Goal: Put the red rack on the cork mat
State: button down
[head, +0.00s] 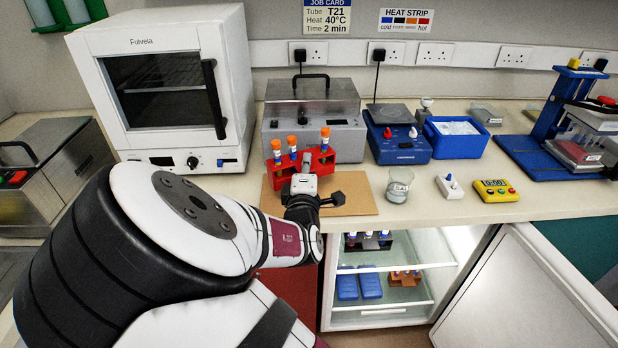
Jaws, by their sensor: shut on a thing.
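The red rack (318,164) holds three orange-capped tubes. It is over the back left part of the cork mat (356,204), in front of the grey lidded machine. I cannot tell whether its base touches the mat. My gripper (303,186) is at the near side of the rack, shut on it. The fingertips are partly hidden by my wrist and the gripper body. The front right part of the mat is bare.
A beaker (398,188) stands right of the mat. Behind are the grey machine (318,118), a blue hotplate (395,140) and a blue ice tray (455,150). A white oven (165,85) stands at left. Below, an open fridge (395,318) and its door (530,300) stick out.

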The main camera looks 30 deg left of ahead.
jog(key=shift+f+b, duration=1.1)
jog(key=shift+f, duration=0.6)
jog(key=shift+f, duration=0.1)
jog(key=c, duration=1.8)
grip_release()
jog(key=shift+s, duration=0.1)
jog(key=shift+p+v, duration=3.6)
jog(key=shift+v, duration=2.4)
jog(key=shift+d, duration=0.1)
